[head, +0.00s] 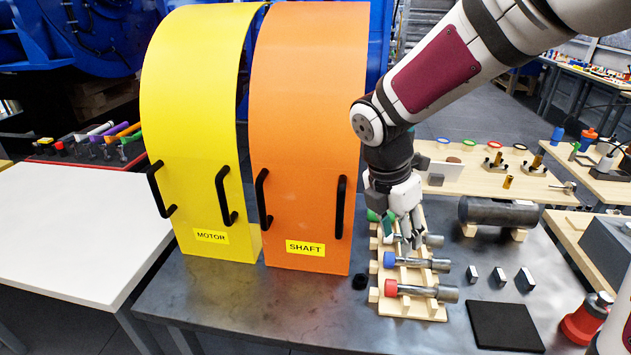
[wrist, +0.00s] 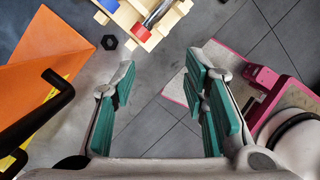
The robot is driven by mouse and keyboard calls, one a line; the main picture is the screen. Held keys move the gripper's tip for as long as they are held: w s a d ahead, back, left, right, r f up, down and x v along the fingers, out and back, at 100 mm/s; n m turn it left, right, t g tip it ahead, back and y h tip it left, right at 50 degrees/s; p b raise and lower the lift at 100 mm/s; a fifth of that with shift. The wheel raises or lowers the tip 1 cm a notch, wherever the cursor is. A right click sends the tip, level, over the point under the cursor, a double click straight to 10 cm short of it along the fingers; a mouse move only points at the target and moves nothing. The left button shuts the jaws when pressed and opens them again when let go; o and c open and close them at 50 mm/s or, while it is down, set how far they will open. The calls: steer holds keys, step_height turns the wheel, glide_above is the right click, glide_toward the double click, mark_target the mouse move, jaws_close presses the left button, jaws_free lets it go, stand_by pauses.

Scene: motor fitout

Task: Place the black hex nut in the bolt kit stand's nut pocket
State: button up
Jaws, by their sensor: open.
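The black hex nut (head: 360,282) lies flat on the dark metal table, just left of the wooden bolt kit stand (head: 424,311) in the head view. In the wrist view the nut (wrist: 109,42) lies at the upper left, its hole facing up, apart from the stand (wrist: 166,22). The stand holds bolts with red, blue and green ends lying across it; I cannot make out the nut pocket. My gripper (head: 403,232) hangs over the stand's far part in the head view. In the wrist view my gripper (wrist: 163,88) has its teal-padded fingers wide apart with nothing between them.
The yellow MOTOR guard (head: 195,120) and orange SHAFT guard (head: 308,120) stand tall left of the stand, with black handles protruding. Small metal blocks (head: 498,277), a black pad (head: 504,326) and a dark cylinder (head: 499,212) lie to the right.

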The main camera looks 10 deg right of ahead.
steer(key=w+a+f+n+y+b, duration=0.1)
steer(key=w+a+f+n+y, duration=0.15)
steer(key=w+f+n, duration=0.85)
steer(key=n, duration=0.1)
glide_above(362, 281)
steer(key=shift+y, duration=0.25)
steer(key=f, duration=0.8)
steer(key=shift+s+a+f, duration=0.15)
steer(key=shift+s+f, duration=0.05)
steer(key=shift+f, duration=0.15)
step_height(362, 281, down, 4)
steer(key=shift+w+f, duration=0.15)
jaws_close()
